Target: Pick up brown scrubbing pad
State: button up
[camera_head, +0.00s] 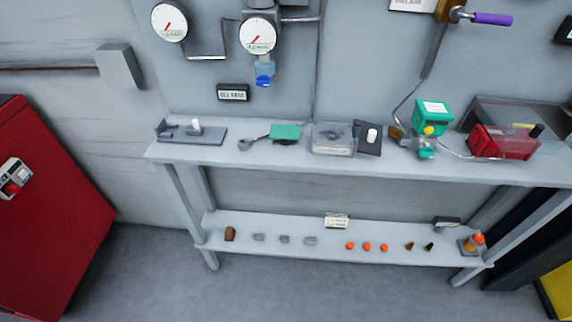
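A small brown block (230,234), which looks like the brown scrubbing pad, stands at the left end of the lower shelf (330,246). It is small in the picture, so its texture cannot be told. Nothing touches it, and free shelf shows on both sides of it. My gripper is not in view.
Several small grey pieces (284,239), orange caps (367,247) and dark fittings (409,246) line the lower shelf. The upper shelf (200,154) above holds devices, including a green actuator (432,118). A red cabinet (50,215) stands left. The floor (150,275) in front is clear.

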aim_at(230, 234)
jog(key=i+j+u, duration=0.15)
jog(key=i+j, duration=0.2)
jog(key=i+j+u, duration=0.15)
jog(key=i+j, duration=0.15)
jog(key=i, duration=0.15)
jog(key=i+j+u, duration=0.15)
jog(key=i+j, duration=0.15)
jog(key=i+j+u, duration=0.15)
jog(key=i, duration=0.4)
